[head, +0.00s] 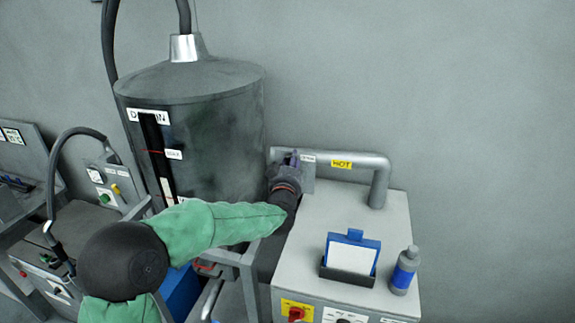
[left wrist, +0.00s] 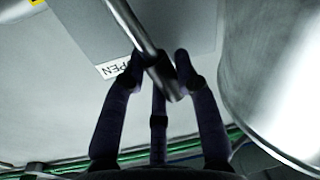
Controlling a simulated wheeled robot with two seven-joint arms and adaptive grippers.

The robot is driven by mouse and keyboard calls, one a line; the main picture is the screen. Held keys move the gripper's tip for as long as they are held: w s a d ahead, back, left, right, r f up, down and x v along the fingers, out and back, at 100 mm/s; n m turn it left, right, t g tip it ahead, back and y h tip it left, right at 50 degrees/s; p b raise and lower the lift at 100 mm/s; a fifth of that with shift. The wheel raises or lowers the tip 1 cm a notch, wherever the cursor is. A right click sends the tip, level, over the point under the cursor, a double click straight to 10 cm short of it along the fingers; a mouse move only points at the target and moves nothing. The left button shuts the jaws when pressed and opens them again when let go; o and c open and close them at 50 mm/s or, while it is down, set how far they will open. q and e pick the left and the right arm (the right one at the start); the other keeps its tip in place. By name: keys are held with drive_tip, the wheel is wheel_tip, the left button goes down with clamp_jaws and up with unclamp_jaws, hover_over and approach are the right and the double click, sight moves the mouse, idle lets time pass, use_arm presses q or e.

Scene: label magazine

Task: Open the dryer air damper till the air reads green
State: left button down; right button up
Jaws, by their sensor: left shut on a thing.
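The damper lever is a round metal rod (left wrist: 133,22) that crosses the upper middle of the left wrist view. My left gripper (left wrist: 160,72) has its dark fingers closed around the rod's lower end. Behind the rod is a grey plate (left wrist: 85,30) with a white label that reads partly "OPEN" (left wrist: 113,68). In the head view my left gripper (head: 290,172) is at this plate (head: 308,182), between the dark drum (head: 235,125) and the hot pipe; it hides most of the lever there. I cannot make out a green air reading. My right gripper is not in view.
A pipe with a yellow "HOT" label (head: 341,163) bends down onto a white cabinet (head: 390,220). On the cabinet are a blue card holder (head: 352,238) and a grey-and-blue bottle (head: 404,270). Knobs are on its front edge. Other machines stand at the left.

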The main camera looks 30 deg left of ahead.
use_arm(q)
drive_tip(key=c, duration=0.9)
unclamp_jaws()
drive_tip(key=shift+s+d, duration=0.1)
drive_tip(key=shift+s, duration=0.05)
drive_tip(key=v, duration=1.1)
drive_tip(key=shift+s+d, duration=0.2)
drive_tip(key=shift+s, duration=0.15)
drive_tip(key=shift+f, duration=0.1)
